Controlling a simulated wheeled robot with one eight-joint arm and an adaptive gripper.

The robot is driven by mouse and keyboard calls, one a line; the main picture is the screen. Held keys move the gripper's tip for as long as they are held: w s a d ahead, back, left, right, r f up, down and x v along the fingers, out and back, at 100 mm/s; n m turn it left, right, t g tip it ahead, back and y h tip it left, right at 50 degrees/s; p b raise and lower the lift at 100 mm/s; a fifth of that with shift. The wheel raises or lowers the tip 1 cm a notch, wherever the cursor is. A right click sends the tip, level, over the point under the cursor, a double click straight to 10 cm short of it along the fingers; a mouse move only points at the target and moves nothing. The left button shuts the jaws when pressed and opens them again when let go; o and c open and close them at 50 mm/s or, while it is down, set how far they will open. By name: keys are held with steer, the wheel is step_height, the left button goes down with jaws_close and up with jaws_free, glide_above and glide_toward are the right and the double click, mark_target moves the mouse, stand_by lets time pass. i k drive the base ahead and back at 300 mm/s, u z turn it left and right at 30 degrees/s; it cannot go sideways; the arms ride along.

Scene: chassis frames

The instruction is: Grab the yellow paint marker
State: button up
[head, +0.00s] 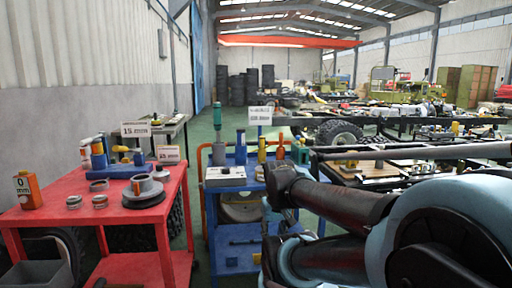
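A slim yellow upright object (262,150), which may be the yellow paint marker, stands on the top of the blue cart (225,182) in the head view. It is too small to identify for certain. My arm fills the lower right, and its dark end parts, likely with my gripper (284,222), lie in front of the cart's right side. The fingers are not clearly visible, so I cannot tell whether they are open or shut. The yellow object stands above and behind these parts, apparently apart from them.
A red table (112,219) at left holds an orange carton (28,190), metal cans and a grey flanged part (143,188). Green floor shows between table and cart.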

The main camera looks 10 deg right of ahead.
mark_target(261, 139)
steer(key=z, duration=0.5)
steer(key=i, duration=0.85)
steer(key=z, duration=0.6)
